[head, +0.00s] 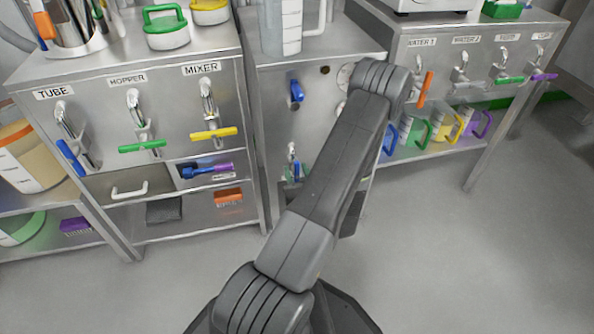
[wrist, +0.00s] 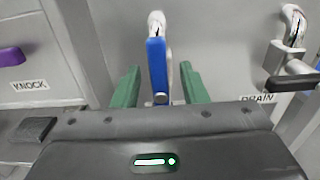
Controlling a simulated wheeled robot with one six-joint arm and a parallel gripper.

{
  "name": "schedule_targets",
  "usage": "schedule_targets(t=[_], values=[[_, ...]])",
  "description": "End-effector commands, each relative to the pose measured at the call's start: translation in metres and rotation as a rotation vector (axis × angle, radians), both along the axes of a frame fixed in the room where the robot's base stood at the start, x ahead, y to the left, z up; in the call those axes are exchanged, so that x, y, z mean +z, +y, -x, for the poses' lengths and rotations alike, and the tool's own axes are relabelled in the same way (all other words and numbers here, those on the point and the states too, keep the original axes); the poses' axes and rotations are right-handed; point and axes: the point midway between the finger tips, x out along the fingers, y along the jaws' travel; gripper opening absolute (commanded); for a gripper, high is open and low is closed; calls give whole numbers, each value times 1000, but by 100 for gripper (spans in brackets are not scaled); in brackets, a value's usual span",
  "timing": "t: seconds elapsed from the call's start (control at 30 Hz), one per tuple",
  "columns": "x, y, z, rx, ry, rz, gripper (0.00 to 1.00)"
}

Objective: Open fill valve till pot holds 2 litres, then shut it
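In the wrist view a blue lever (wrist: 157,68) hangs upright below a chrome fitting. My gripper (wrist: 160,70) is open, its green fingers on either side of the lever with gaps visible. In the head view my arm hides most of the gripper; a lower blue lever (head: 296,169) shows beside the arm on the middle cabinet, with green at its side. A second blue lever (head: 297,91) is higher on that panel. I can read no fill label. A clear graduated jug (head: 283,30) stands on top, cut by the frame; its level is unclear.
A dark-handled valve (wrist: 292,80) labelled DRAIN is right of the gripper. The left cabinet has yellow (head: 213,134) and green (head: 142,146) valve handles. Coloured jugs (head: 412,132) stand on the right shelf. Front floor is clear.

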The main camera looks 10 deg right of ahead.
Motion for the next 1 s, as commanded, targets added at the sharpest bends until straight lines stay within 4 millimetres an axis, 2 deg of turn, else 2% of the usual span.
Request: schedule_targets(t=[0.03,0.2,0.23,0.63,1.0], values=[[0,0,0,0,0,0,37],[0,0,0,0,0,0,4],[0,0,0,0,0,0,0],[0,-1,0,0,2,-58,0],[1,-4,0,0,11,-337,0]])
